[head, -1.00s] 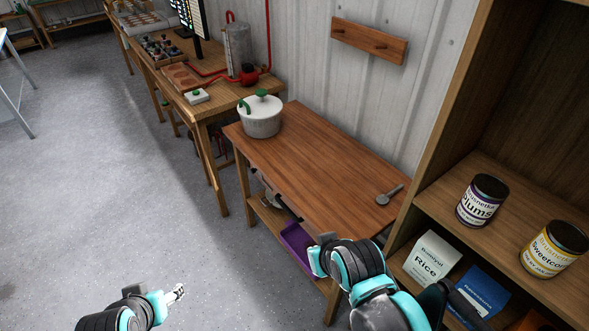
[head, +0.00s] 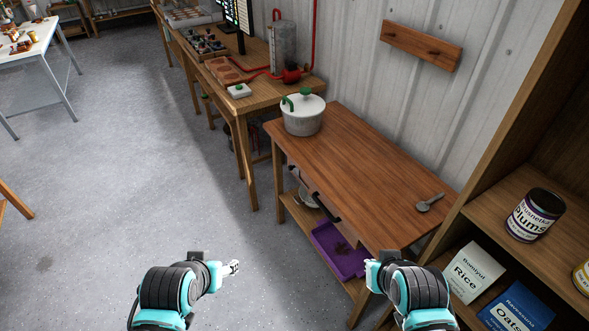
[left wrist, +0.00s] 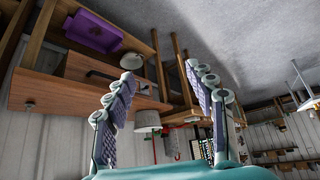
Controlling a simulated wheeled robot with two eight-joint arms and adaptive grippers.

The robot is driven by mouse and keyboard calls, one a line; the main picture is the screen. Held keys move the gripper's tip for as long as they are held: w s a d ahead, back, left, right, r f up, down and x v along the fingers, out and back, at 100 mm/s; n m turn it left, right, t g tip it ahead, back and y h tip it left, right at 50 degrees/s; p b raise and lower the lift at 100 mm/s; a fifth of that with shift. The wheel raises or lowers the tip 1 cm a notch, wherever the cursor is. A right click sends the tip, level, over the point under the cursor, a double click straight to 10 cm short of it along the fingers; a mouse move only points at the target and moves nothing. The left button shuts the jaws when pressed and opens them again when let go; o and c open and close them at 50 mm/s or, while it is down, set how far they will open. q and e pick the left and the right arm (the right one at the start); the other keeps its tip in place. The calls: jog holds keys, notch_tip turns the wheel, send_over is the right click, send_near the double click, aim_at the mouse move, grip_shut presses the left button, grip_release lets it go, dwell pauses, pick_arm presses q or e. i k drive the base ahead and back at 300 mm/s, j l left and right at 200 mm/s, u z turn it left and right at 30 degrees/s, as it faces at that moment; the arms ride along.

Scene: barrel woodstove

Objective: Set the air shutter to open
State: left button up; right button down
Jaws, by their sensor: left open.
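Neither the woodstove nor its air shutter is in any view. My left gripper (head: 233,268) is at the lower middle of the head view, over the grey floor and apart from the furniture. In the left wrist view its two fingers (left wrist: 160,75) are spread wide with nothing between them. My right gripper (head: 371,272) is at the lower right of the head view, in front of the wooden side table (head: 350,165). Its fingers are mostly hidden by its own wrist, so I cannot tell their state.
On the side table are a white pot (head: 303,116) and a small metal utensil (head: 430,202). A purple tray (head: 340,255) lies on its lower shelf. A shelf unit (head: 480,212) stands right, a workbench (head: 262,85) behind, a white table (head: 40,45) far left. The floor between is clear.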

aim_at(292, 167)
jog(key=i+j+z, duration=0.75)
